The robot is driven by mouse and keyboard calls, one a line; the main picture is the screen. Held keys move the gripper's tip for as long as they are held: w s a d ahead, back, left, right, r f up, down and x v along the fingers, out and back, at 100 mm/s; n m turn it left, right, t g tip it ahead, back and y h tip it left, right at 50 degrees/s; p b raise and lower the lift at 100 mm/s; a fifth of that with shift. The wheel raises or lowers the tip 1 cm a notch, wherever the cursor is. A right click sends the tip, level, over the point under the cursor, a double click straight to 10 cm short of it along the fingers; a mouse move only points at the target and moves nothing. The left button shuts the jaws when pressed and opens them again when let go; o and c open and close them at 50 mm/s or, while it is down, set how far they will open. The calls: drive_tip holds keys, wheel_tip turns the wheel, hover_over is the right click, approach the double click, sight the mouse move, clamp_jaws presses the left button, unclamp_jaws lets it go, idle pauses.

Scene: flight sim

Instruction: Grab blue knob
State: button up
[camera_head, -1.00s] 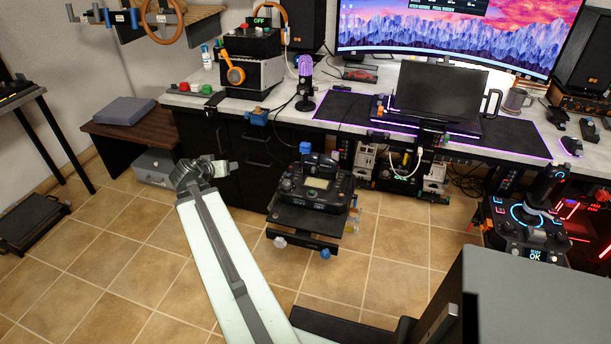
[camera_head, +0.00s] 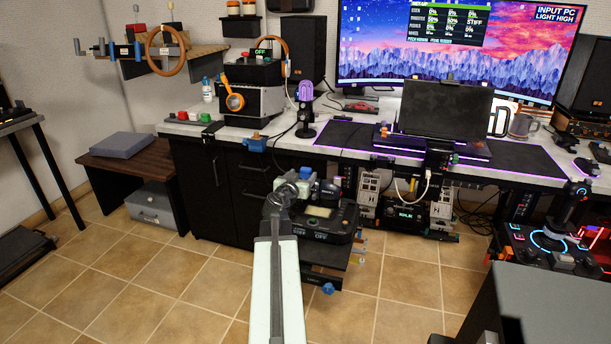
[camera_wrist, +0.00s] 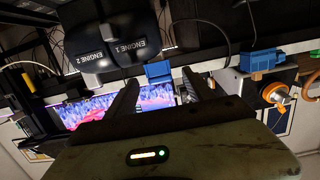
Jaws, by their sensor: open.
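A small blue knob (camera_head: 328,289) sits low on the front of the throttle stand, to the right of and below my gripper (camera_head: 284,192) in the head view. The dark throttle unit (camera_head: 322,222) stands on it, partly hidden by my arm. In the wrist view my gripper (camera_wrist: 158,88) is open, with a dark finger on each side and nothing held. Two dark levers marked ENGINE 1 and ENGINE 2 (camera_wrist: 115,47) are close beside the left finger. A blue block (camera_wrist: 158,71) shows between the fingers, apart from them; it also appears near the desk edge (camera_head: 306,173).
Another blue clamp (camera_head: 257,144) with an orange part is on the desk edge. The desk (camera_head: 300,138) carries a laptop, microphone and monitor. A joystick panel (camera_head: 560,250) stands at right. Tiled floor (camera_head: 180,290) is free at left.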

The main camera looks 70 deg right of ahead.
sight(305, 173)
drive_tip(key=d, duration=0.2)
drive_tip(key=d+f, duration=0.1)
drive_tip(key=d, duration=0.1)
drive_tip(key=shift+w+d+b, duration=0.1)
drive_tip(key=shift+d+b, duration=0.15)
drive_tip(key=shift+b, duration=0.1)
drive_tip(key=shift+a, duration=0.1)
clamp_jaws()
drive_tip(key=shift+r, duration=0.1)
wheel_tip(305, 173, up, 10)
drive_tip(key=p, duration=1)
drive_tip(key=shift+r, duration=0.1)
